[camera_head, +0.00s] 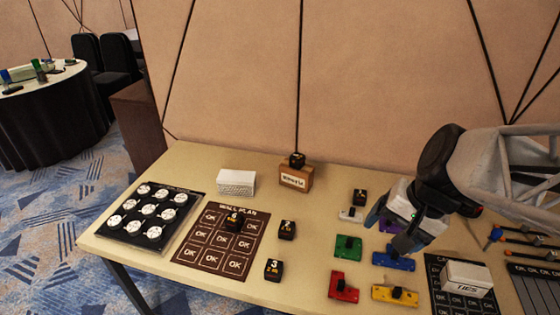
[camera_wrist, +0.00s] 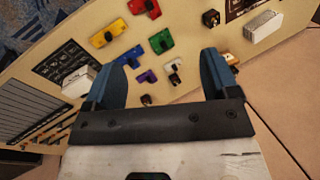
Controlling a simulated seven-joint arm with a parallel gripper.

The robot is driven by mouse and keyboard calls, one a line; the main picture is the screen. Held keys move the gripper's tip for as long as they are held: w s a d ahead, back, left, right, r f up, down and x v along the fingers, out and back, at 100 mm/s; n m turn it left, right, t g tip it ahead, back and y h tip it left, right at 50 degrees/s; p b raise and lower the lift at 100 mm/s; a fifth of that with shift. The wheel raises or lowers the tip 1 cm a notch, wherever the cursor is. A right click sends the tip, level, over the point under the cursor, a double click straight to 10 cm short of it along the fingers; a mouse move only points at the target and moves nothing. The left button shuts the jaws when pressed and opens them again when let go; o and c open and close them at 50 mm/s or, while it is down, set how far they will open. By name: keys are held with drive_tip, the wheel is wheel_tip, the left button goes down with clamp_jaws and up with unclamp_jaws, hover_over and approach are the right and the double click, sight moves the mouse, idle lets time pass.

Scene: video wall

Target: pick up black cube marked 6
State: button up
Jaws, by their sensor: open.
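The black cube marked 6 (camera_head: 234,221), with yellow marking below the digit, sits on the top row of the brown wall-plan mat (camera_head: 183,251) in the head view. My gripper (camera_head: 390,228) is open and empty, well to the right of it, above the coloured pieces. In the wrist view my gripper's two blue fingers (camera_wrist: 168,55) are spread apart with nothing held between them. I cannot make out the cube marked 6 in the wrist view.
Other black cubes stand near the mat (camera_head: 287,230), at its lower right (camera_head: 273,269), near my gripper (camera_head: 359,197) and on a cardboard box (camera_head: 296,179). A white block (camera_head: 236,183) stands behind the mat. A black tray of white discs (camera_head: 118,233) lies left.

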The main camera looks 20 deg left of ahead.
drive_tip(key=w+a+f+m+g+y, duration=0.2)
drive_tip(key=w+a+f+m+y, duration=0.15)
drive_tip(key=w+a, duration=0.65)
drive_tip(key=m+t+y, duration=0.2)
drive_tip(key=m+y, duration=0.5)
drive_tip(key=m, duration=0.6)
hover_over(240, 221)
drive_tip(key=d, duration=0.2)
wheel_tip(240, 221, down, 22)
drive_tip(key=shift+s+d+r+h, duration=0.1)
drive_tip(key=shift+h, duration=0.15)
drive_tip(key=shift+f, duration=3.5)
